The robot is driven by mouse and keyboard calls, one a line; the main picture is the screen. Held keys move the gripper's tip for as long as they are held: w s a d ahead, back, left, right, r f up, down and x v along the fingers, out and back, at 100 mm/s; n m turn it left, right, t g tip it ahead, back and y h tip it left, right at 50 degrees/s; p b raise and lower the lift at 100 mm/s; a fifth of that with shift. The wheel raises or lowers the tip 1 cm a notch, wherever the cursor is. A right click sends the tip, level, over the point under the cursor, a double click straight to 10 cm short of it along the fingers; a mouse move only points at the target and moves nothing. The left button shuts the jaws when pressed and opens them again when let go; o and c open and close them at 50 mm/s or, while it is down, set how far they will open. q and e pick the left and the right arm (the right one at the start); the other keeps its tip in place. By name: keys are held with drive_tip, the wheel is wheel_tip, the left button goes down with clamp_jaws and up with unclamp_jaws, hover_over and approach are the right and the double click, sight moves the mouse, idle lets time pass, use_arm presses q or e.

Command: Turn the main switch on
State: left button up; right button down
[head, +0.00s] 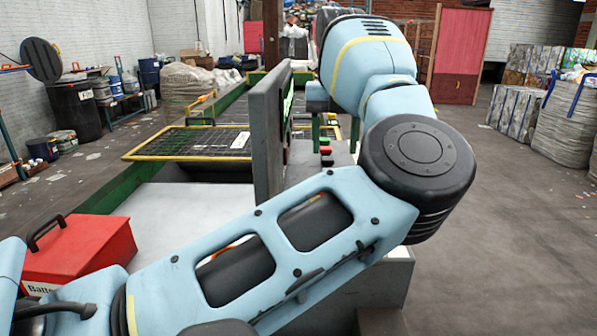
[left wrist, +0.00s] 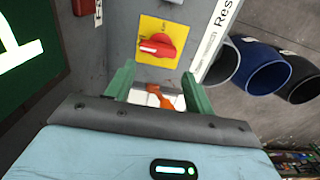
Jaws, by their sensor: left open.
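The main switch (left wrist: 157,45) is a red rotary knob on a yellow square plate, fixed to a grey panel, in the left wrist view. Its grip lies roughly level; its small lettering is too small to read. My left gripper (left wrist: 158,88) is open, its two green fingers apart and pointing toward the panel below the knob in that view. They do not appear to touch the knob. In the head view my left gripper (head: 336,128) is partly hidden by my arm, beside the upright grey panel (head: 267,130). The knob is not visible there. My right gripper is out of view.
A red box (head: 80,250) stands at lower left. A mesh-covered frame (head: 190,143) with yellow edges lies behind. Open drums (left wrist: 268,72) stand right in the wrist view.

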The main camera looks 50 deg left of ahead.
use_arm(q)
drive_tip(key=shift+o, duration=1.1)
drive_tip(key=shift+s+a+f, duration=0.1)
drive_tip(key=shift+o, duration=1.2)
drive_tip(key=shift+f, duration=0.3)
drive_tip(key=shift+o, duration=0.5)
drive_tip(key=shift+f, duration=3.5)
drive_tip(key=shift+c, duration=0.4)
drive_tip(key=c, duration=0.9)
